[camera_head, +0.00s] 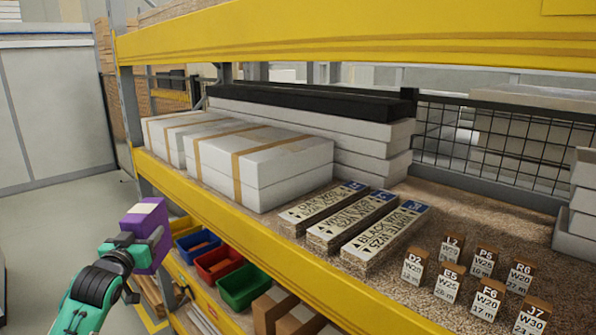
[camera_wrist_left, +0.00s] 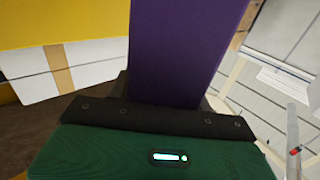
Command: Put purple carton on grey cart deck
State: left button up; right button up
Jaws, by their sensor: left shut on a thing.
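The purple carton (camera_head: 148,232) has a pale strip across its top. My left gripper (camera_head: 137,250) is shut on it and holds it in the air in front of the yellow rack, at the lower left of the head view. In the left wrist view the purple carton (camera_wrist_left: 185,50) fills the upper middle, above the dark edge of the gripper, and the fingertips are hidden. The grey cart deck is not recognisable in either view. My right gripper is not in view.
A yellow-beamed rack shelf (camera_head: 300,270) runs diagonally across the head view. It bears white boxes (camera_head: 260,160), labelled strips (camera_head: 350,220) and small tagged blocks (camera_head: 450,280). Red (camera_head: 218,262), green (camera_head: 243,287) and blue bins sit below. Grey floor (camera_head: 65,220) is open at the left.

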pick_arm(q)
jog(key=s+d+f+m+h, duration=0.15)
jog(key=s+d+f, duration=0.35)
jog(key=s, duration=0.5)
jog(key=s+d+f+m+h, duration=0.1)
jog(key=s+d+f+h, duration=0.1)
jog(key=s+f, duration=0.6)
jog(key=s+d+f+m+h, duration=0.1)
jog(key=s+d+f, duration=0.4)
jog(key=s, duration=0.6)
jog(key=d+n+y, duration=0.2)
jog(key=d+y, duration=0.1)
jog(key=w+d+f+n+y, duration=0.1)
jog(key=y, duration=0.1)
jog(key=shift+d+n+b, duration=0.2)
jog(key=shift+n+b, duration=0.15)
jog(key=shift+b, duration=0.05)
